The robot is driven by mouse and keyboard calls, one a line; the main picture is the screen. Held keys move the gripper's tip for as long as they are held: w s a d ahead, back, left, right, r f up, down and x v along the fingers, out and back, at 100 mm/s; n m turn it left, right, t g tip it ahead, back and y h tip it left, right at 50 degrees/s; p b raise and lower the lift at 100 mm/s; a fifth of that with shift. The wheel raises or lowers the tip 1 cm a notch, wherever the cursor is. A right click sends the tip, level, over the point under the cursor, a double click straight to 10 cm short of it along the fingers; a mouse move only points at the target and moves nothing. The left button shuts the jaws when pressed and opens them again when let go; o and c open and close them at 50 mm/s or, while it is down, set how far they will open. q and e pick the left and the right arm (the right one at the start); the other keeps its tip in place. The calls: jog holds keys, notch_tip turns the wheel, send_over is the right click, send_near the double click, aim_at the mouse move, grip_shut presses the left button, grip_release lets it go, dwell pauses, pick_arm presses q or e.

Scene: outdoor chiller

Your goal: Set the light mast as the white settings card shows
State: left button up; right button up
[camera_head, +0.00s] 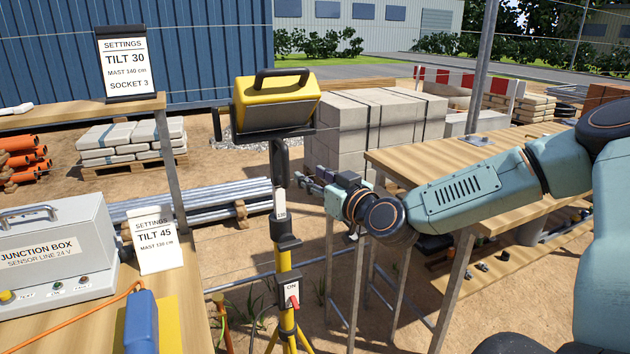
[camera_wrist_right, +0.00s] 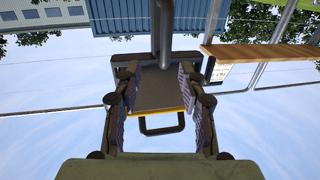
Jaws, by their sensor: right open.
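The light mast stands at the centre of the head view, with a yellow lamp head (camera_head: 275,103) with a black handle on a dark pole (camera_head: 280,165). A small white label (camera_head: 280,204) on the pole is too small to read surely. A box with a red switch (camera_head: 291,294) marked ON sits lower, on the yellow legs. One white card (camera_head: 127,66) reads TILT 30, MAST 140 cm, SOCKET 3; another (camera_head: 156,241) reads TILT 45, MAST 130 cm. My right gripper (camera_head: 312,184) is open, right of the pole. The lamp head shows between its fingers in the right wrist view (camera_wrist_right: 160,92).
A grey junction box (camera_head: 50,262) and a blue object (camera_head: 141,322) with an orange cable are on the left table. A wooden table (camera_head: 455,160) stands under my right arm. Grey blocks (camera_head: 370,125) and metal pipes (camera_head: 205,200) lie behind the mast.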

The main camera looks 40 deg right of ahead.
jog(key=shift+s+a, duration=0.1)
jog(key=shift+s, duration=0.1)
jog(key=shift+s+a+r, duration=0.1)
jog(key=shift+s+a, duration=0.25)
jog(key=shift+s, duration=0.1)
jog(key=shift+w, duration=0.2)
jog(key=shift+s, duration=0.15)
